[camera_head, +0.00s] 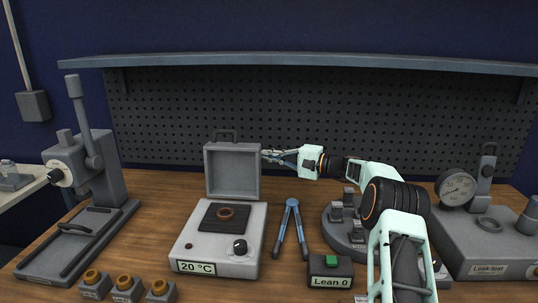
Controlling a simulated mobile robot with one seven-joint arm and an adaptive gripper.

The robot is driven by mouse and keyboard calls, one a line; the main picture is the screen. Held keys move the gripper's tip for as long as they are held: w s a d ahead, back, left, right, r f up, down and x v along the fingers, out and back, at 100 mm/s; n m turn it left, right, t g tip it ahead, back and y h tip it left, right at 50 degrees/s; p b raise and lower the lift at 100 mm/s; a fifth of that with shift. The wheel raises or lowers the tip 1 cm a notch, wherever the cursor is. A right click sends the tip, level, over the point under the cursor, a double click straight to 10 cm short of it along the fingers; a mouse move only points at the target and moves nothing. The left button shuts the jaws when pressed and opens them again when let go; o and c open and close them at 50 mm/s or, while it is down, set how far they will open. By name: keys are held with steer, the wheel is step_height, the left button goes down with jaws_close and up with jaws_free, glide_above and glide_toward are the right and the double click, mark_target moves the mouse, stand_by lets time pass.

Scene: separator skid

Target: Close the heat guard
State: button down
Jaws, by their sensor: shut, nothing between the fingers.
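The heat guard (232,170) is a grey, shallow box-like cover with a handle on its top edge. It stands upright, open, at the back of the light grey hot plate (217,256). The hot plate shows a "20 °C" display, a black knob and a dark square plate with a brown ring (226,213) on it. My gripper (266,154) is shut and empty, reaching from the right at the guard's upper right edge. I cannot tell whether the fingertips touch the guard or are behind it.
Blue-handled pliers (291,228) lie right of the hot plate, near a "Lean 0" box (330,271). A lever press (88,175) stands left. A gauge unit (490,240) stands right. A shelf (300,62) runs above the pegboard. Several small knobbed blocks (126,289) sit in front.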

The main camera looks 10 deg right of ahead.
steer(key=shift+s, duration=0.25)
steer(key=shift+s+b, duration=0.1)
steer(key=shift+b, duration=0.35)
